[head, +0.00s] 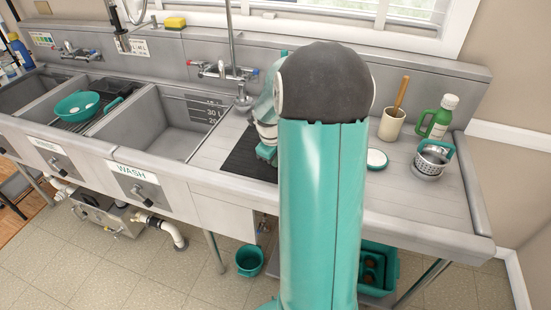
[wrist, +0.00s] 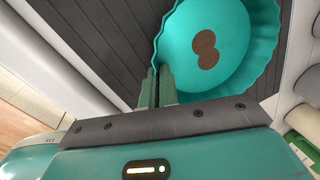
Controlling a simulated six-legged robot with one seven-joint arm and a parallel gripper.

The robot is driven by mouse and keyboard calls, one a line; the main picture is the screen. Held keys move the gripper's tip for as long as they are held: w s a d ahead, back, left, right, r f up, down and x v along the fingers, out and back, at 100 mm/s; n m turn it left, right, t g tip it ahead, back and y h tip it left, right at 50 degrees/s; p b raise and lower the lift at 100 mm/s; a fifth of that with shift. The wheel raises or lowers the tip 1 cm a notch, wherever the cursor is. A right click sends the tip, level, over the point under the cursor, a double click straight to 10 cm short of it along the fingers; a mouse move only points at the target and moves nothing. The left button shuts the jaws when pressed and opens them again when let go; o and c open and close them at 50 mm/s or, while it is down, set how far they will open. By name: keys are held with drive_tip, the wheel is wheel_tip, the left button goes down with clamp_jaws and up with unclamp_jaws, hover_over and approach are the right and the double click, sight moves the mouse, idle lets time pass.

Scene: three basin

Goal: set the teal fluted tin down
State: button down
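The teal fluted tin (wrist: 262,50) shows at the upper right of the wrist view, with a wavy rim and two brown round patches inside. My gripper (wrist: 158,82) has its two green fingers close together on either side of the tin's near-left rim, shut on it. The tin is over the dark ribbed mat (wrist: 100,40); I cannot tell whether it touches it. In the head view my arm hides most of this place, and the dark mat (head: 240,160) shows beside it on the counter left of my arm.
A wash basin (head: 165,125) is left of the mat, with a teal colander (head: 77,105) farther left. The front right counter is clear.

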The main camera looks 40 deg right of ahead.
drive_tip(key=c, duration=1.7)
unclamp_jaws()
drive_tip(key=v, duration=1.2)
drive_tip(key=a+r+n+t, duration=0.1)
drive_tip(key=a+r+n, duration=0.3)
drive_tip(key=a+n, duration=0.3)
drive_tip(key=s+a+r+n+t, duration=0.1)
drive_tip(key=s+a+n, duration=0.3)
drive_tip(key=a+n, duration=0.3)
drive_tip(key=s+a+r+n+t+y, duration=0.1)
drive_tip(key=s+a+n, duration=0.4)
drive_tip(key=a+n, duration=0.3)
drive_tip(key=s+a+r+n+t+y, duration=0.1)
drive_tip(key=s+a+n, duration=0.4)
drive_tip(key=a+n, duration=0.3)
drive_tip(key=shift+a+n+t, duration=0.25)
drive_tip(key=shift+n+t, duration=0.15)
drive_tip(key=shift+n, duration=1.3)
